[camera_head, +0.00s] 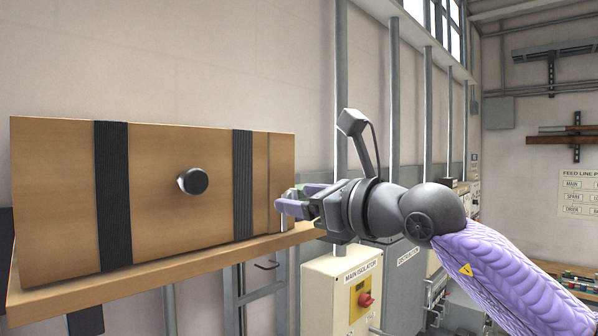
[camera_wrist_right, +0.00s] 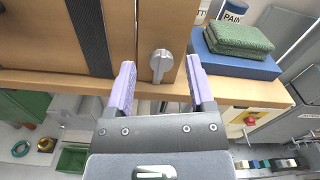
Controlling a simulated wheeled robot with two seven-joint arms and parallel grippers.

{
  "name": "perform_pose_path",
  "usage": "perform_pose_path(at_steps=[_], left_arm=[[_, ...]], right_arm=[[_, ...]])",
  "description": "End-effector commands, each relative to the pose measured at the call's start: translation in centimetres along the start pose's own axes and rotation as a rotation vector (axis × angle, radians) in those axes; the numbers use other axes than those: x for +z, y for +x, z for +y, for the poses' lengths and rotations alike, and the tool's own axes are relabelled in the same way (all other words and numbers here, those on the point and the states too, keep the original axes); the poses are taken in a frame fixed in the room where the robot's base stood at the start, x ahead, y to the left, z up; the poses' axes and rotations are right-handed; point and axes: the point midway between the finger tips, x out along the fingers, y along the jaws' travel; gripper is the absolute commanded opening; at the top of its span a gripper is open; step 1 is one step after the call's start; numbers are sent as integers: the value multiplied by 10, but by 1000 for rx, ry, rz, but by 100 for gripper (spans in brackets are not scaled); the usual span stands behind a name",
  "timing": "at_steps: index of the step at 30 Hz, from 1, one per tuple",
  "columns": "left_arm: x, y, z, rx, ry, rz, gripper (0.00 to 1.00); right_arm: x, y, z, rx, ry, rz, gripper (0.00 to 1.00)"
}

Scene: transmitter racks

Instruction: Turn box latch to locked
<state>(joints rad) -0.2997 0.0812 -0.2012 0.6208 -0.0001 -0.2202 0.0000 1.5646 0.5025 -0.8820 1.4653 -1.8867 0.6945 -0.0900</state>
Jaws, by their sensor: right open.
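The wooden box (camera_head: 60,200) stands on a wooden shelf, with dark straps and a round black knob (camera_head: 193,181) on its front. The grey metal latch (camera_wrist_right: 160,62) shows in the right wrist view near the box's right end, its narrow handle pointing down in that picture. My right gripper (camera_head: 284,205) is at the box's right end in the head view. In the right wrist view its two purple fingers are apart, one on each side of the latch, with gaps to it. My left gripper is out of view.
The shelf edge (camera_head: 150,270) runs below the box. In the wrist view, a folded green towel (camera_wrist_right: 238,38) lies on a blue thing (camera_wrist_right: 235,65) to the right, beside a paint can (camera_wrist_right: 233,10). The main isolator box (camera_head: 325,290) stands below my right arm.

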Motion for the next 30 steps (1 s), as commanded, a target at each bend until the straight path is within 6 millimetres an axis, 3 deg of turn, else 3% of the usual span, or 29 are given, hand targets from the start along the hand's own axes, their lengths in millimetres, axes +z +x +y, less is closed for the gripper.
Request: perform_pose_path(at_steps=[1, 10, 20, 30], left_arm=[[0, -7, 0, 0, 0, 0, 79], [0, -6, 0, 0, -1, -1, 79], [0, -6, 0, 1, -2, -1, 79], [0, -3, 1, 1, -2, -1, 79]], right_arm=[[3, 5, -1, 1, 2, 0, 69], [-2, 10, 0, 0, 1, 0, 69], [-1, 10, 0, 0, 2, -1, 0], [-2, 10, 0, 0, 22, -2, 0]])
